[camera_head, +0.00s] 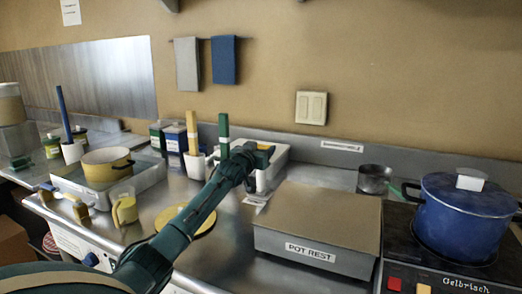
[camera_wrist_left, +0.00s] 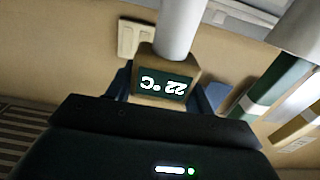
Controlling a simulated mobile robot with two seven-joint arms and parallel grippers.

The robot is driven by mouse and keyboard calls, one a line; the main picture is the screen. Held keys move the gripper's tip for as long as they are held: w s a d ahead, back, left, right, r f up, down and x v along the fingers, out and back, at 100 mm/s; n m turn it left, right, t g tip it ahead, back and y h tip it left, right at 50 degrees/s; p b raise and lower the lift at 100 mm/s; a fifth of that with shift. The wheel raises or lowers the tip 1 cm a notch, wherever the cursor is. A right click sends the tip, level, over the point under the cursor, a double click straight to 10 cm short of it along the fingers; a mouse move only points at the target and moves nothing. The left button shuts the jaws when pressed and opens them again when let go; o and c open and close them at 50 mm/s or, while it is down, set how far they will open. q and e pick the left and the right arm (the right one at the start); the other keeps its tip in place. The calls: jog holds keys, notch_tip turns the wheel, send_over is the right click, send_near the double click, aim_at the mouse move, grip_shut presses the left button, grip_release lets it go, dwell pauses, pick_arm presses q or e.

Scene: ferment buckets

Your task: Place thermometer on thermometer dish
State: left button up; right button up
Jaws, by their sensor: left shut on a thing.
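My left gripper (camera_head: 262,152) is shut on the thermometer (camera_wrist_left: 163,84), above the counter near a white tray (camera_head: 281,158) by the wall. In the left wrist view, my left gripper (camera_wrist_left: 162,98) has its fingers on both sides of the thermometer's tan head. Its dark display reads 22 °C upside down, and a pale grey stem (camera_wrist_left: 180,28) runs up from it. In the head view, the thermometer is mostly hidden by the gripper. A round yellow dish (camera_head: 203,222) lies on the counter, partly behind my left arm; I cannot tell whether it is the thermometer dish.
A box labelled POT REST (camera_head: 318,225) stands right of the arm. A blue pot (camera_head: 468,213) sits on the hob. A metal cup (camera_head: 374,180), yellow jug (camera_head: 125,210), yellow pot (camera_head: 107,170) and holders with upright tan (camera_head: 192,130) and green (camera_head: 224,130) handles stand around.

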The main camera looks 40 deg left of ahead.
pick_arm(q)
jog(key=shift+f, duration=0.1)
jog(key=o, duration=1.6)
jog(key=shift+r, duration=0.2)
jog(key=shift+s+d+f, duration=0.1)
jog(key=shift+s, duration=0.15)
jog(key=v, duration=1.1)
jog(key=shift+s+d+b, duration=0.15)
jog(key=shift+s+b, duration=0.1)
jog(key=shift+b, duration=0.05)
